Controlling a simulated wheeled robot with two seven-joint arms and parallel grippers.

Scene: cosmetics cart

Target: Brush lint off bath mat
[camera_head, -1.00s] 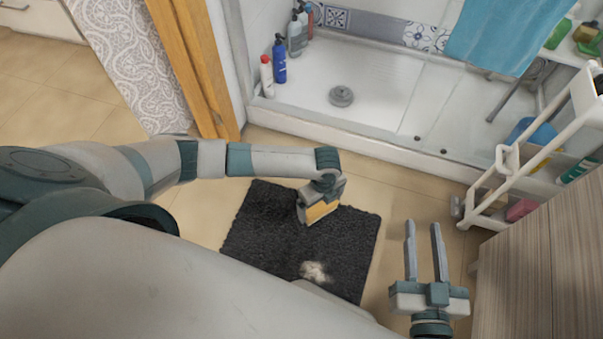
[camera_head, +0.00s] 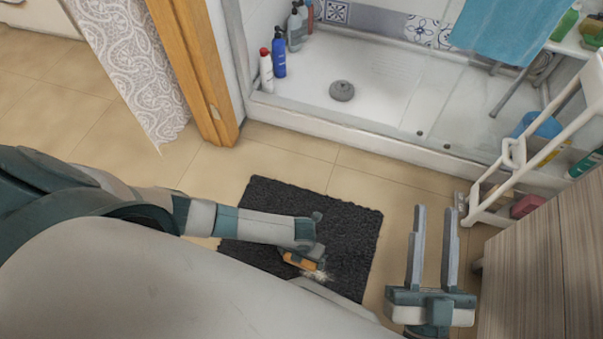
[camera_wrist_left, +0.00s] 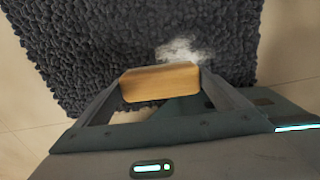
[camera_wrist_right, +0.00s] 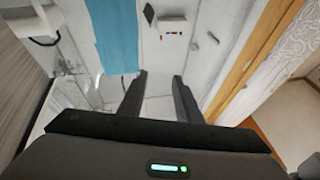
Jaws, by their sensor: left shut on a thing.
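A dark grey shaggy bath mat (camera_head: 340,220) lies on the tiled floor in front of the shower; it also fills much of the left wrist view (camera_wrist_left: 110,45). A pale patch of lint (camera_wrist_left: 182,50) lies on the mat, and in the head view the lint (camera_head: 318,274) shows near its lower edge. My left gripper (camera_head: 300,262) is low over the mat, shut on a brush with a wooden back (camera_wrist_left: 160,82). The brush is right beside the lint; its bristles are hidden. My right gripper (camera_head: 432,262) is open and empty, right of the mat.
A shower tray (camera_head: 370,95) with a raised edge lies beyond the mat. A white cart (camera_head: 520,170) and a wooden cabinet (camera_head: 530,265) stand at the right. A wooden door frame (camera_head: 197,75) is at the left. Floor around the mat is bare.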

